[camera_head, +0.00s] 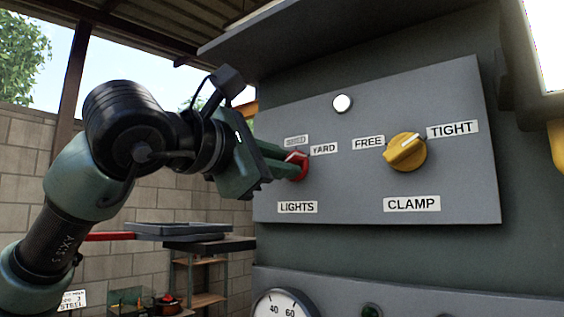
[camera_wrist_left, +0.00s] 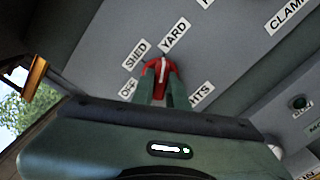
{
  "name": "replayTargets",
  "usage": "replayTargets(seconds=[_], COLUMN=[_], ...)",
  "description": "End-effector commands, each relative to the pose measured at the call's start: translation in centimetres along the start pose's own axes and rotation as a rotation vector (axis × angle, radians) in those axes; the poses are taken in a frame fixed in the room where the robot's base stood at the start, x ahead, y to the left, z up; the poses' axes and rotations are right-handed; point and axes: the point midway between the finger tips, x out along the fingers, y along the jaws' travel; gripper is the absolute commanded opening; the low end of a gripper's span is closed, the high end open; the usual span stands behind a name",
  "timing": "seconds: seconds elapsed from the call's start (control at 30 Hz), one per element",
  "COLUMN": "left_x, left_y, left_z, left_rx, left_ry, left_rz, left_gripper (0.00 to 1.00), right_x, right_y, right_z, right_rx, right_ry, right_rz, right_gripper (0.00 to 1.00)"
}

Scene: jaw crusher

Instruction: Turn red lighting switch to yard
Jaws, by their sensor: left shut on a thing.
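The red lighting switch (camera_head: 299,160) is a knob on the grey panel above the LIGHTS label (camera_head: 297,207). The YARD label (camera_head: 323,149) is at its upper right. My left gripper (camera_head: 289,167) reaches in from the left and is shut on the knob. In the left wrist view the red knob (camera_wrist_left: 159,67) sits between my two green fingers. A white mark on it points up the picture, roughly between the SHED label (camera_wrist_left: 136,54) and the YARD label (camera_wrist_left: 175,39); I cannot tell its exact setting. My right gripper is not in view.
A yellow CLAMP knob (camera_head: 405,152) is right of the switch, between FREE and TIGHT labels. A white round lamp (camera_head: 342,103) is above. A gauge (camera_head: 284,304) is below the panel. A shelf (camera_head: 205,268) stands behind my left arm by a block wall.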

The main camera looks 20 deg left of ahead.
Motion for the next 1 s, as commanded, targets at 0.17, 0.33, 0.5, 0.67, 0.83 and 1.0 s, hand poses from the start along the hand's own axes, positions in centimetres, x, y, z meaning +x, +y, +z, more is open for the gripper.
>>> replayTargets(seconds=[0.17,0.33,0.5,0.67,0.83,1.0], left_x=[0.07,0.07,0.06,0.06,0.03,-0.17], left_y=[-0.07,-0.06,-0.06,-0.05,-0.02,-0.02], left_z=[-0.11,-0.11,-0.11,-0.1,-0.06,-0.06], left_rx=[0.028,0.035,0.035,0.034,0.033,0.032], left_ry=[0.003,0.003,0.003,0.003,0.002,0.001], left_rz=[-0.002,-0.001,-0.001,-0.001,0.0,0.001], left_gripper=[0.0,0.0,0.0,0.36,0.36,0.36], right_x=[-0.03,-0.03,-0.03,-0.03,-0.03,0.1], right_y=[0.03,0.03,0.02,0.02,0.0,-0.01], right_z=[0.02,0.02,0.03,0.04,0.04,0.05], right_rx=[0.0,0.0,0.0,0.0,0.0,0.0], right_ry=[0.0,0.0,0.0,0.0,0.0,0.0], right_rz=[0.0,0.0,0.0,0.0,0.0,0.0], right_gripper=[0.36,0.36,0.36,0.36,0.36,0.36])
